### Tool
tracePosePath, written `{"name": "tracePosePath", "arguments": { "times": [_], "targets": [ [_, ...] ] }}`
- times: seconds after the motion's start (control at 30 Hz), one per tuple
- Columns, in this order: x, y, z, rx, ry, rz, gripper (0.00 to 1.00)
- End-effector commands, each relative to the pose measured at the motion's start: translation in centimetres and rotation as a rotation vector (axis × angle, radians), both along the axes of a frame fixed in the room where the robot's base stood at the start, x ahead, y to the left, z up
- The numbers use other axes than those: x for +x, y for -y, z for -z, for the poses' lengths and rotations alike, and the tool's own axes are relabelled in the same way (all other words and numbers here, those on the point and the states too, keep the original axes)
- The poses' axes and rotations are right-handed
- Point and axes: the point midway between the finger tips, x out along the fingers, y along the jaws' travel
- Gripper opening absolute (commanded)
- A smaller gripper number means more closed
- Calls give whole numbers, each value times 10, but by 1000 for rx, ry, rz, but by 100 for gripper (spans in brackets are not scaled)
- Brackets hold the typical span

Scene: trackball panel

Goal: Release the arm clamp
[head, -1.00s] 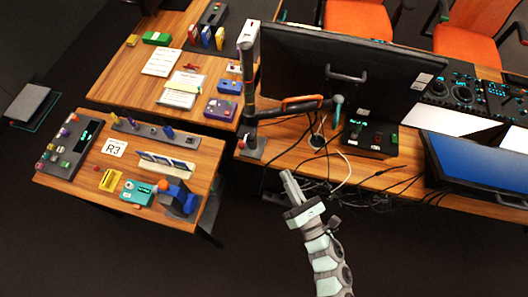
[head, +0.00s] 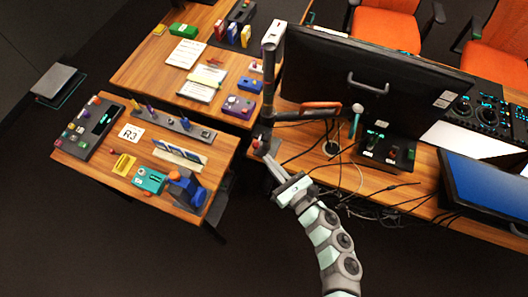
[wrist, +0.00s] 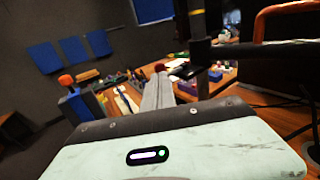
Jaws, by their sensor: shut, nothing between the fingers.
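A dark upright pole (head: 268,100) rises from a clamp base (head: 263,147) at the left edge of the long desk. A small red knob (head: 256,143) sits at that base; a red knob also shows in the wrist view (wrist: 160,67), just beyond my fingertips. A monitor arm with an orange part (head: 320,105) reaches right from the pole to the back of a big monitor. A teal-handled lever (head: 356,122) hangs near the monitor. My gripper (head: 266,160) is shut and empty, its fingertips close to the clamp base. I cannot tell whether they touch it.
The pole also stands close to the right of my fingers in the wrist view (wrist: 199,45). Loose cables (head: 345,190) hang along the desk's front edge. A side table (head: 110,165) with several panels and a blue-orange device (head: 186,190) stands left. Open floor lies in front.

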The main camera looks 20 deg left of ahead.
Motion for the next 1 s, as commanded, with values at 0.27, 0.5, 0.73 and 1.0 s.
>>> {"name": "tracePosePath", "arguments": {
  "times": [0.27,0.5,0.73,1.0],
  "targets": [
    [15,-27,-1,0,0,-1,0],
    [17,-31,0,0,-1,0,0],
    [17,-31,0,0,-1,0,0],
    [13,-40,1,4,0,12,0]
  ]
}}
